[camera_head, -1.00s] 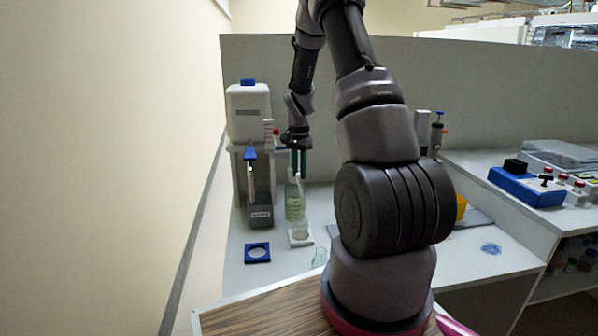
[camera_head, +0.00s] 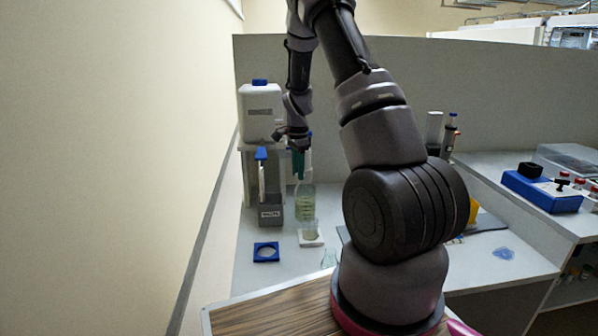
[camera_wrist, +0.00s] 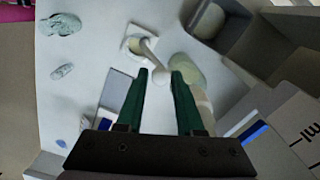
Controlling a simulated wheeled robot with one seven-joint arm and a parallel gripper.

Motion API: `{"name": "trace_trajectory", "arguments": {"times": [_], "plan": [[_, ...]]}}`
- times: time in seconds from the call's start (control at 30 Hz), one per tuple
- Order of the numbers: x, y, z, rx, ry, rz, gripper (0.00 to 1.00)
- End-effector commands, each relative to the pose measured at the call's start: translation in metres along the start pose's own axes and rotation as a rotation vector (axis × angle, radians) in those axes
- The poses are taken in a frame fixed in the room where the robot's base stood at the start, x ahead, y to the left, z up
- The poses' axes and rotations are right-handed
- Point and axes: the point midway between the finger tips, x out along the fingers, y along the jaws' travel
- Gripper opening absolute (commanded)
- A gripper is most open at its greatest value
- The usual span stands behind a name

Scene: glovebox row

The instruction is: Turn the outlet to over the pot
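The bottle (camera_head: 305,206) holds pale green liquid and stands on the bench; it also shows in the wrist view (camera_wrist: 188,68). A thin pale outlet (camera_wrist: 157,61) runs from its top side, and its tip appears at the edge of the small pot (camera_wrist: 133,44) in the wrist view. I cannot tell whether the tip is directly above it. The pot stands on a white square (camera_head: 311,240) in front of the bottle. My gripper (camera_wrist: 159,76) has green fingers, apart with a clear gap, at the bottle's top (camera_head: 299,166). I cannot tell whether a finger touches the outlet.
A grey holder with a blue top (camera_head: 270,214) stands close left of the bottle. A white tank (camera_head: 261,114) is behind it. A blue square frame (camera_head: 266,252) lies in front. The bench right of the pot is partly hidden by my arm.

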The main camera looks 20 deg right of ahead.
Motion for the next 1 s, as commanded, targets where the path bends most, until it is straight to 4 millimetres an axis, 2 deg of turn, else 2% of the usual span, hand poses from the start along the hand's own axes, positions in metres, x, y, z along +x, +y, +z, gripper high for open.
{"name": "trace_trajectory", "arguments": {"times": [0.33, 0.43, 0.57, 0.8, 1.0], "plan": [[-0.001, 0.0, 0.0, -0.001, 0.0, 0.0, 0.57], [-0.007, -0.001, 0.0, -0.001, 0.001, -0.002, 0.57], [-0.027, -0.001, 0.0, 0.0, 0.001, -0.004, 0.57], [-0.076, -0.001, 0.0, -0.002, 0.001, -0.004, 0.57], [-0.102, -0.001, 0.0, -0.001, 0.001, -0.003, 0.57]]}}
